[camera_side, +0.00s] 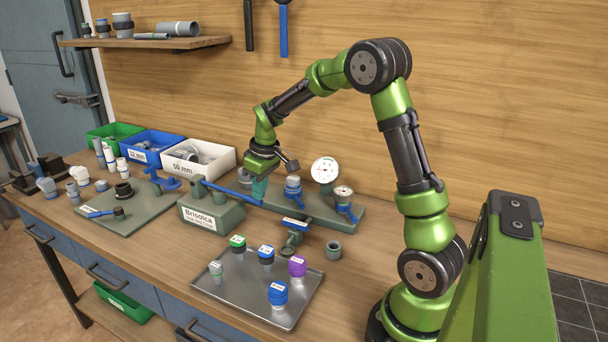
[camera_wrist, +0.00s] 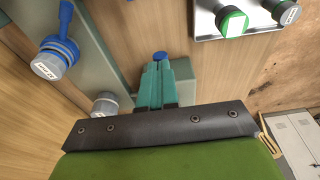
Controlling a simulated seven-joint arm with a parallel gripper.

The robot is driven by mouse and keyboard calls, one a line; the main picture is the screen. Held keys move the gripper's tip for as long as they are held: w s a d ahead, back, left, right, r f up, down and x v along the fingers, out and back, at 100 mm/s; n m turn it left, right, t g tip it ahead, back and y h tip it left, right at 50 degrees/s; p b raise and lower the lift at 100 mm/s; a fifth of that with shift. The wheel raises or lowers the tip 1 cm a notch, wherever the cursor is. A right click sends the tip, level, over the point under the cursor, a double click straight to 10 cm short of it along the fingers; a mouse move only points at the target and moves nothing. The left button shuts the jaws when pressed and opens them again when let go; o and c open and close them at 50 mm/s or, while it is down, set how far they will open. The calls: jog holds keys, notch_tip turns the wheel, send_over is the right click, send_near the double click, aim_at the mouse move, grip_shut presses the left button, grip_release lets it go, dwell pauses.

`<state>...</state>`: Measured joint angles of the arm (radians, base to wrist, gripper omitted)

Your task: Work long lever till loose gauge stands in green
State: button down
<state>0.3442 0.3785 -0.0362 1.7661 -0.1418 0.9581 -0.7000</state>
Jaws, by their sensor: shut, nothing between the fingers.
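The long blue lever (camera_side: 228,192) slopes from the grey-green block labelled "Brisolca" (camera_side: 212,212) toward my fingers. My gripper (camera_side: 259,190) is shut and empty, pointing down at the lever's far end. In the wrist view the teal fingers (camera_wrist: 157,85) are together, and a blue rounded end (camera_wrist: 160,56) shows just past their tips. I cannot tell whether they touch it. A large white round gauge (camera_side: 325,170) and a smaller gauge (camera_side: 343,192) stand on the green plate to the right. Their needles and coloured zones are too small to read, and I cannot tell which is the loose one.
A metal tray (camera_side: 240,297) with several coloured caps lies in front. Green, blue and white bins (camera_side: 222,157) stand at the back left.

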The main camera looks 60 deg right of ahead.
jog(key=s+r, duration=0.5)
jog(key=r, duration=0.7)
jog(key=shift+r, duration=0.35)
